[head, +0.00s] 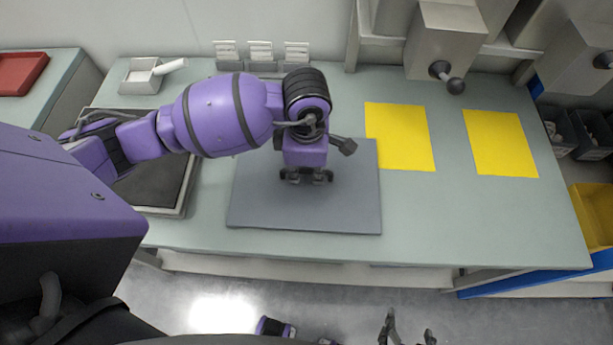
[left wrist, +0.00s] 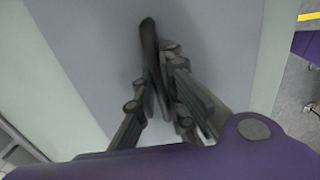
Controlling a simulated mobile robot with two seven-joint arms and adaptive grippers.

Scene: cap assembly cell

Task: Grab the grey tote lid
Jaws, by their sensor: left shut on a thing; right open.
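The grey tote lid (head: 305,215) is a flat grey panel at the middle of the bench; it appears to lie flat. It also fills much of the left wrist view (left wrist: 95,45). My left gripper (head: 306,178) is over the lid's middle, pointing down. In the left wrist view its fingers are closed together on a dark handle (left wrist: 148,38) on the lid. The gripper and arm hide part of the lid and most of the handle in the head view. My right gripper (head: 407,330) is open and empty, low in front of the bench.
Two yellow sheets (head: 400,136) (head: 500,143) lie right of the lid. A dark tray (head: 150,180) is at left, partly under my left arm. The bench's right front (head: 480,220) is clear.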

